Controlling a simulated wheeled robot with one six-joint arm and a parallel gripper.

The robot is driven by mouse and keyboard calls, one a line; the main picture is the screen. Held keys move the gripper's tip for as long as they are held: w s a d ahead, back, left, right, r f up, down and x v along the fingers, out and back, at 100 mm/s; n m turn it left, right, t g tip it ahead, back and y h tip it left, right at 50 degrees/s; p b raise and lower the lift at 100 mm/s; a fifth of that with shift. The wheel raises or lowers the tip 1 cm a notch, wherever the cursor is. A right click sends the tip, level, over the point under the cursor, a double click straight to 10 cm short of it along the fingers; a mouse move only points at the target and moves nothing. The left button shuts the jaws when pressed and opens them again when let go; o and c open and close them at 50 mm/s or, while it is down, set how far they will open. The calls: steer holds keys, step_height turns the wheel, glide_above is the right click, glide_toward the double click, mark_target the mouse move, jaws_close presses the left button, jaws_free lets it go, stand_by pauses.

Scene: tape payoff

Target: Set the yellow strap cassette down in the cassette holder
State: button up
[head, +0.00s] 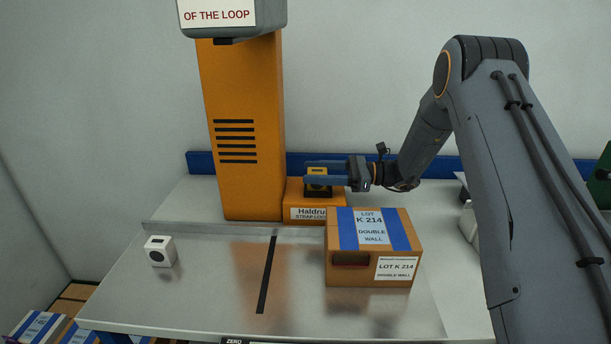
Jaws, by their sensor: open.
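The yellow strap cassette (317,181) is in the head view, at the top of the low orange block (296,205) beside the orange column. A dark part (319,192), which looks like the cassette holder, shows just under the cassette. My gripper (322,172) reaches in from the right, its blue fingers apart, one behind the cassette and one in front. The jaws are open around the cassette. The near finger covers part of it, so I cannot tell whether a finger touches it or how fully it is seated.
A cardboard box (342,271) with blue tape stands in front of the orange block, close below my gripper. The tall orange column (243,130) rises to the left. A small white device (160,251) sits on the metal table (215,295). The table's left middle is clear.

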steer(key=d+b, duration=0.2)
steer(key=d, duration=0.7)
steer(key=shift+s+b, duration=0.15)
steer(key=shift+b, duration=0.2)
